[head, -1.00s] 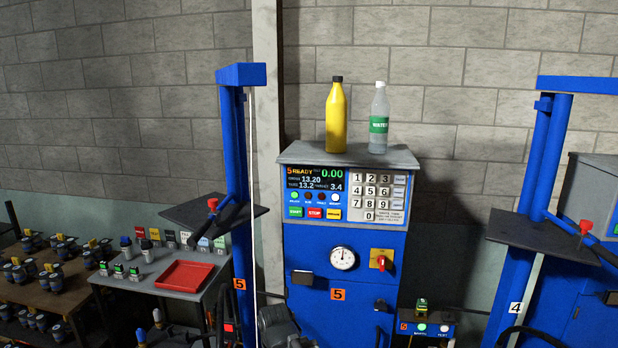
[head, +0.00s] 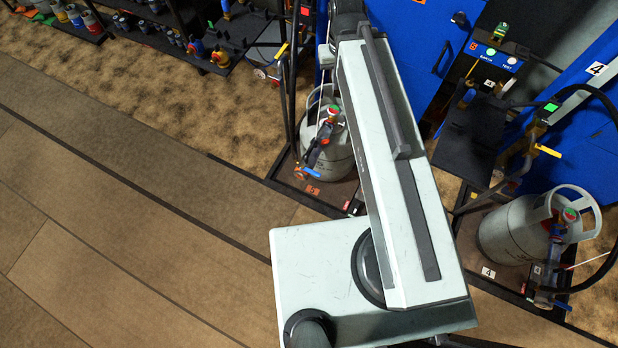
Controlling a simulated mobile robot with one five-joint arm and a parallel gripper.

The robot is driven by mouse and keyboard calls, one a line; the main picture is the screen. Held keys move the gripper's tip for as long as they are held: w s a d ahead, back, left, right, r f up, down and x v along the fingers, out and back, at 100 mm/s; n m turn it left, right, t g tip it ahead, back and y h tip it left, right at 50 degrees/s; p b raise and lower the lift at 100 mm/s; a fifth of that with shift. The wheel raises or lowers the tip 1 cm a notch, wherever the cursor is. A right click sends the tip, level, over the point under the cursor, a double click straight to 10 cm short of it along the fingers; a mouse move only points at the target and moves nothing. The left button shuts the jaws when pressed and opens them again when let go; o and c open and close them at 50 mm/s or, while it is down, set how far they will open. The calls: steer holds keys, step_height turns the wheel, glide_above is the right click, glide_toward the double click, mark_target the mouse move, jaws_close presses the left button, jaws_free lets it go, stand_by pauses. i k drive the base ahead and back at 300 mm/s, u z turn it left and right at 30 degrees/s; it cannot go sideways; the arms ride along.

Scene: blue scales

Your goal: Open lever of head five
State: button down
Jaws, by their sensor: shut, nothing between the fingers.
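In the head view now, a grey gas cylinder (head: 338,166) stands on the scale with the orange 5 label (head: 313,190), left of my white arm. A dark filling head (head: 320,147) with some red sits at its valve, and a small blue lever (head: 311,172) shows at the lower end. I cannot tell the lever's exact position. My arm hides part of the station. Its far end reaches the top edge of the picture, and my gripper does not show.
To the right, another cylinder (head: 508,232) stands on the scale with the white 4 label (head: 488,272). A yellow handle (head: 548,151) and black hose are near it. A dark rack (head: 215,55) with parts is at upper left. The brown floor (head: 110,230) at left is clear.

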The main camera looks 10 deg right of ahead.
mark_target(303, 167)
steer(key=u, duration=0.3)
steer(key=k, duration=1)
steer(key=u, duration=0.05)
